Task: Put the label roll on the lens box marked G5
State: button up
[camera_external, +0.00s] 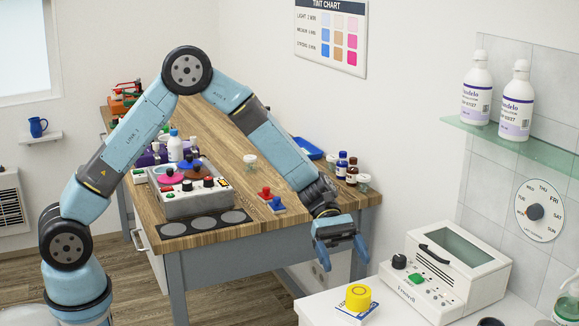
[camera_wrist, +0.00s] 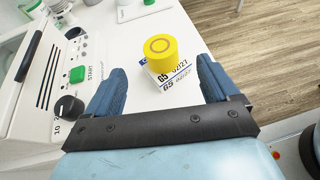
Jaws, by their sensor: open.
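The yellow label roll (camera_external: 358,297) sits on top of a small white and blue lens box (camera_external: 343,313) on the white counter. In the wrist view the roll (camera_wrist: 160,52) stands upright on the box (camera_wrist: 178,80), whose printed side reads G5. The roll covers most of the box's top. My gripper (camera_external: 343,258) is open and empty, above and behind the roll in the external view. In the wrist view my gripper's (camera_wrist: 160,76) two blue fingers are spread, one to each side of the box and roll, apparently without touching them.
A white machine (camera_external: 446,275) with a black knob and green button stands right of the box, close to my left finger in the wrist view. A wooden bench (camera_external: 190,238) with several items is behind. A glass shelf (camera_external: 510,145) holds two bottles.

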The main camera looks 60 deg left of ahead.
jog(key=s+a+r+m+t+y, duration=0.2)
jog(key=s+a+r+m+y, duration=0.35)
jog(key=s+a+r, duration=0.65)
jog(key=s+a+r+m+t+y, duration=0.2)
jog(key=s+a+r+m+y, duration=0.2)
jog(key=s+a+r+m, duration=0.55)
jog(key=s+a+t+y, duration=0.1)
jog(key=s+a, duration=0.3)
jog(key=s, duration=0.4)
jog(key=s+a+m+t+y, duration=0.1)
jog(key=s+a+t+y, duration=0.1)
jog(key=s+a, duration=0.3)
jog(key=s, duration=0.2)
jog(key=shift+s+f+t+y, duration=0.3)
jog(key=shift+s+y, duration=0.05)
